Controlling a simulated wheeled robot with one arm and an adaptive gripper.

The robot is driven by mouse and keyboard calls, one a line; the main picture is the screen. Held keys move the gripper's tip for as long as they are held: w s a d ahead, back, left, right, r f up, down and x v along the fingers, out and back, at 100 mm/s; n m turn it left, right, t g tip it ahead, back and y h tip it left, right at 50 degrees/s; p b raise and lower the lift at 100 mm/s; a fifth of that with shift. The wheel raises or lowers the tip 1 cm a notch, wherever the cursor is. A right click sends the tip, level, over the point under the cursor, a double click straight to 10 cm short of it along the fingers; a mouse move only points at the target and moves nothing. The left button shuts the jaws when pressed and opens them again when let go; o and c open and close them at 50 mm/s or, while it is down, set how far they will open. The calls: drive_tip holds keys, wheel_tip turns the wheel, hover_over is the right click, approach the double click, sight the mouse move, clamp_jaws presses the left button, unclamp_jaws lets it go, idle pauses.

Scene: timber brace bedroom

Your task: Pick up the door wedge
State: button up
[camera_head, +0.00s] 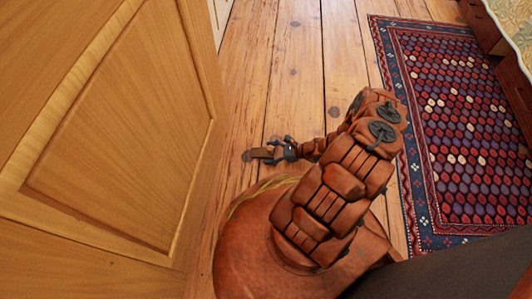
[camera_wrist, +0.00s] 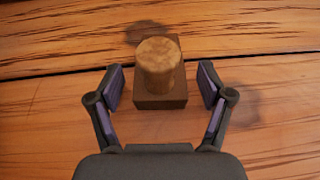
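The door wedge (camera_wrist: 174,98) is a brown block with a pale, cork-like round piece on top in the wrist view. It rests on the wooden floor. My gripper (camera_wrist: 160,86) is open, with one finger on each side of the wedge and a visible gap on both sides. In the head view the wedge (camera_head: 262,153) is a small brown shape at the tip of my gripper (camera_head: 275,151), left of my arm. The wedge's underside is hidden.
A wooden panelled door (camera_head: 125,130) stands close on the left of the wedge. A patterned red and blue rug (camera_head: 465,130) lies on the right. Bare plank floor (camera_head: 300,60) is clear beyond the gripper. Wooden furniture (camera_head: 484,22) stands at the upper right.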

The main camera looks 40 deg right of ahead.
drive_tip(key=c, duration=1.3)
